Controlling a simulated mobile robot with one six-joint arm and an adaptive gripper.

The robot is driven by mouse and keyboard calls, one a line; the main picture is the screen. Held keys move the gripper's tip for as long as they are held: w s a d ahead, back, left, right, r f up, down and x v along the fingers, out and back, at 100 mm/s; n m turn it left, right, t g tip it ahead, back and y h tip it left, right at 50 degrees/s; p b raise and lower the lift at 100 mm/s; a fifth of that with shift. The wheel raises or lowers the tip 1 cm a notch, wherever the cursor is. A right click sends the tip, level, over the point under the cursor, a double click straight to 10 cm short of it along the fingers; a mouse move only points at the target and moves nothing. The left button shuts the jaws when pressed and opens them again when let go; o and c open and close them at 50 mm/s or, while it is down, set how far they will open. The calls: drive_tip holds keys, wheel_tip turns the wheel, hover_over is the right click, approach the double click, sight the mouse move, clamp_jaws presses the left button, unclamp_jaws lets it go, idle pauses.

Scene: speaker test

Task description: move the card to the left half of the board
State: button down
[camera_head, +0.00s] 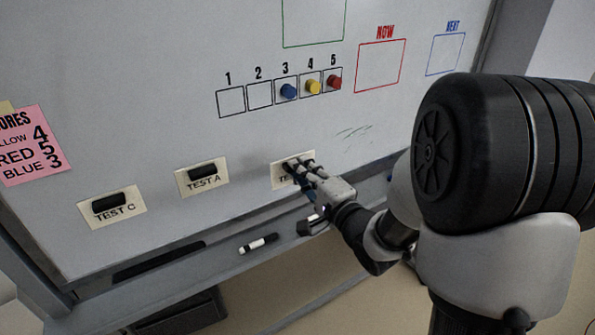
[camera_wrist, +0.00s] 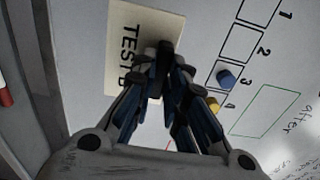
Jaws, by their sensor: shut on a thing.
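The TEST B card (camera_head: 278,171) is cream, at the lower middle of the whiteboard (camera_head: 235,150). My gripper (camera_head: 298,164) is at this card, its fingers shut on it, most likely by a black handle like those on the other cards. The fingers hide the handle and part of the label in the head view. In the wrist view the card (camera_wrist: 146,30) reads TEST B, with the fingertips (camera_wrist: 165,52) over its middle. The TEST A card (camera_head: 202,177) and the TEST C card (camera_head: 112,207) are further left, each with a black handle. I cannot tell whether the held card touches the board.
Numbered boxes hold a blue magnet (camera_head: 288,91), a yellow magnet (camera_head: 313,86) and a red magnet (camera_head: 334,82). A pink note (camera_head: 30,145) is at the left. A marker (camera_head: 258,243) lies on the ledge (camera_head: 210,258) below.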

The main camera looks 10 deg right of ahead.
drive_tip(key=x, duration=0.7)
drive_tip(key=shift+w, duration=0.3)
idle(0.3)
drive_tip(key=shift+w+a, duration=0.1)
drive_tip(key=shift+w, duration=0.4)
idle(1.1)
drive_tip(key=c, duration=1.5)
unclamp_jaws()
drive_tip(key=shift+c, duration=0.2)
drive_tip(key=shift+o, duration=0.5)
drive_tip(key=o, duration=0.3)
